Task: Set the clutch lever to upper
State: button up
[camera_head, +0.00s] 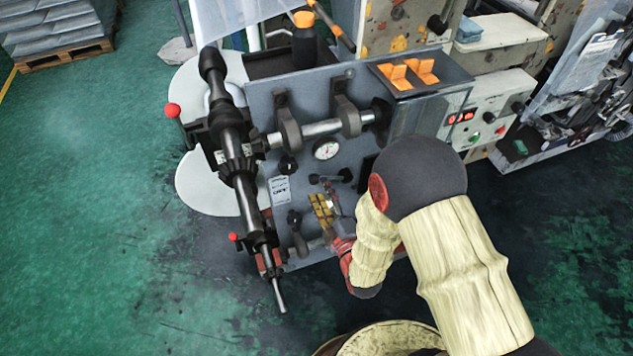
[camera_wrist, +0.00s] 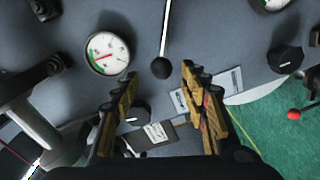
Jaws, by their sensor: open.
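A lever with a thin pale rod and a black ball knob (camera_wrist: 160,68), which looks like the clutch lever, stands out from the grey panel in the wrist view. Its rod runs up to the top edge, and its pivot is out of frame. My gripper (camera_wrist: 158,84) is open, with its yellow-and-black fingers either side of the line to the knob. The knob appears just beyond the fingertips, and nothing is held. In the head view my gripper (camera_head: 322,207) is in front of the panel, below a small dark lever knob (camera_head: 314,179). Any upper mark cannot be made out.
A pressure gauge (camera_wrist: 107,51) and a black rotary knob (camera_wrist: 285,58) flank the lever. In the head view, the grey panel (camera_head: 262,100) carries a gauge (camera_head: 326,149) and protruding roller brackets. A dark shaft (camera_head: 232,140) stands left of it. Green floor is open at left.

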jog(key=v, duration=0.5)
jog(key=shift+s+d, duration=0.1)
jog(key=shift+s, duration=0.25)
jog(key=s+d+f+m+g+h, duration=0.2)
jog(key=s+f+m+g, duration=0.25)
jog(key=f+g, duration=0.2)
jog(key=s+d+f+m+g+h, duration=0.2)
jog(key=s+f+m+g, duration=0.25)
jog(key=f, duration=0.25)
jog(key=s+d+r+m, duration=0.2)
jog(key=r, duration=1)
jog(key=s+d+r+m, duration=0.3)
jog(key=r, duration=0.9)
jog(key=s+d+r+m+h, duration=0.1)
jog(key=s+d+r+m, duration=0.1)
jog(key=r, duration=1.1)
jog(key=shift+s+d+m, duration=0.35)
jog(key=shift+s+m, duration=0.1)
jog(key=shift+m, duration=0.25)
